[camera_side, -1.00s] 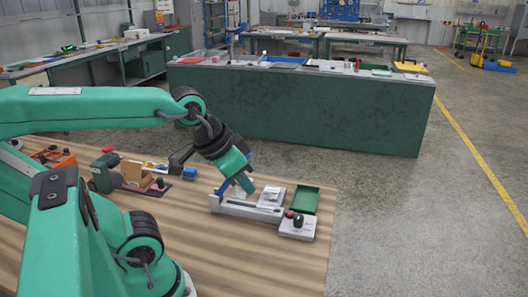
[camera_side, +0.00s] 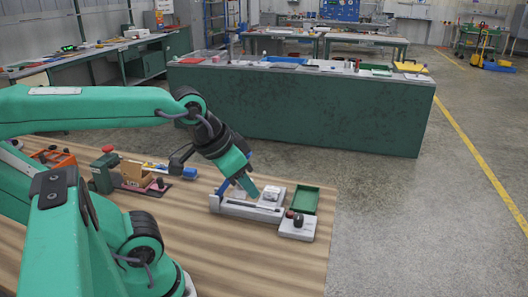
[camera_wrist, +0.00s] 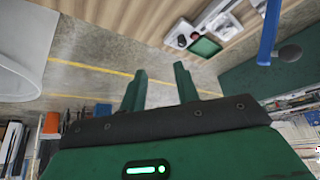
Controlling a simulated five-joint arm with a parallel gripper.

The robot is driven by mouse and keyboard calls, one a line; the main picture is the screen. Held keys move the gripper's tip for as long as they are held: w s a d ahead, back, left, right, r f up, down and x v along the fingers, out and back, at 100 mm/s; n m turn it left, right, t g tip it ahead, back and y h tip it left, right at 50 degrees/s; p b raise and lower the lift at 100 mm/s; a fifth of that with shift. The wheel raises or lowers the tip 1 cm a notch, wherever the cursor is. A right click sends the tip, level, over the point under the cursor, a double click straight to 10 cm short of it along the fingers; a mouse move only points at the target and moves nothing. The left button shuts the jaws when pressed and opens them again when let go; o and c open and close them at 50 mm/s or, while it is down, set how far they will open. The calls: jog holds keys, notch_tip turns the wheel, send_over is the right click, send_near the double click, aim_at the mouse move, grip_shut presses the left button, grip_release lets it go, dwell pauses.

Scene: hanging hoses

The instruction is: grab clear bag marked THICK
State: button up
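No marking THICK can be read in either view. A small pale packet (camera_side: 272,193), perhaps a bag, lies on the grey-white fixture (camera_side: 240,209) on the wooden table in the side view; its label is too small to read. My gripper (camera_side: 252,190) points down at the fixture, its tip just left of the packet; I cannot tell whether it touches anything. In the wrist view my two green fingers (camera_wrist: 160,72) stand apart with nothing visible between them. The fixture (camera_wrist: 216,14) shows partly at the top there.
A green tray (camera_side: 304,199) stands right of the fixture, and a white plate with dark knobs (camera_side: 298,227) sits in front of it. Small tools and boxes (camera_side: 135,175) lie to the left. The table front (camera_side: 250,260) is clear.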

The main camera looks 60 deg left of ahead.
jog(key=o, duration=0.9)
jog(key=shift+r, duration=0.15)
jog(key=w+a+r+n+g, duration=0.25)
jog(key=w+a+r, duration=0.25)
jog(key=w+r, duration=0.25)
jog(key=n+g, duration=0.3)
jog(key=n, duration=0.4)
send_over(272, 189)
notch_tip(272, 189, down, 3)
jog(key=shift+m, duration=0.25)
notch_tip(272, 189, down, 21)
jog(key=shift+f, duration=0.1)
